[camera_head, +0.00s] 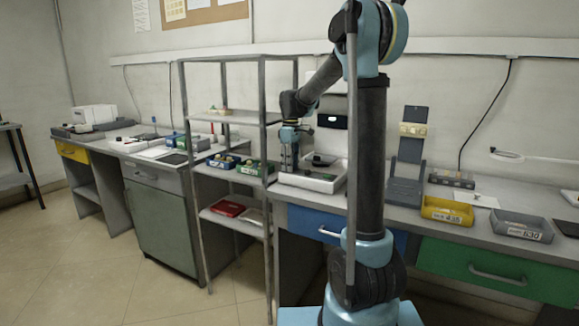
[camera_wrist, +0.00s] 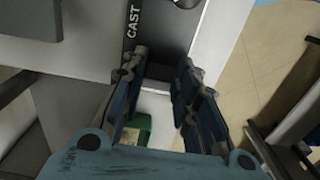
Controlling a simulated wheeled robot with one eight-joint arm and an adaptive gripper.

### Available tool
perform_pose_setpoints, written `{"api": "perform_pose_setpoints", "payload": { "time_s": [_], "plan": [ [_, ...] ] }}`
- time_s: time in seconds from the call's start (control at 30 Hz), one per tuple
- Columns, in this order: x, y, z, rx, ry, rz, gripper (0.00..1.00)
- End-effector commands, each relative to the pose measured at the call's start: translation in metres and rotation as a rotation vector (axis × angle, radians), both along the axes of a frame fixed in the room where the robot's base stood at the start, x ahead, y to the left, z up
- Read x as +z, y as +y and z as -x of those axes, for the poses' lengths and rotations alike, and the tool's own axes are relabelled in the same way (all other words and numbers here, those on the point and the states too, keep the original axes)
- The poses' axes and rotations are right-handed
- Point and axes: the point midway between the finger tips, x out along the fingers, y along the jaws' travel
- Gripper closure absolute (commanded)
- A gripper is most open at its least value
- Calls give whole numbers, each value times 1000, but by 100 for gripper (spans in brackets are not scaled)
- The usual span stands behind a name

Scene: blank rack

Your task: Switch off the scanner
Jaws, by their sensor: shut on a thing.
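My gripper (camera_head: 290,140) points down at the left end of a white, box-like device (camera_head: 310,181) on the bench. Its two blue fingers show in the wrist view (camera_wrist: 162,62), shut around a dark part of a white unit (camera_wrist: 208,35). A dark strip on this unit bears the letters CAST (camera_wrist: 134,22). The fingers hide the gripped spot, and no switch can be made out.
An open shelf rack (camera_head: 265,150) with green and blue bins stands just left of my gripper. A yellow bin (camera_head: 447,211) and a grey bin (camera_head: 523,226) stand on the bench to the right.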

Motion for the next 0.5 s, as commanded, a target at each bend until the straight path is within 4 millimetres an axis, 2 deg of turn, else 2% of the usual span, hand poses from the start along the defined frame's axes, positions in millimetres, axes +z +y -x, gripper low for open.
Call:
{"api": "perform_pose_setpoints", "payload": {
  "time_s": [0.4, 0.43, 0.5],
  "plan": [
    [0, -1, -3, 0, 27, -18, 96],
    [0, -1, -3, 0, 27, -18, 65],
    [0, -1, -3, 0, 27, -18, 52]
  ]
}}
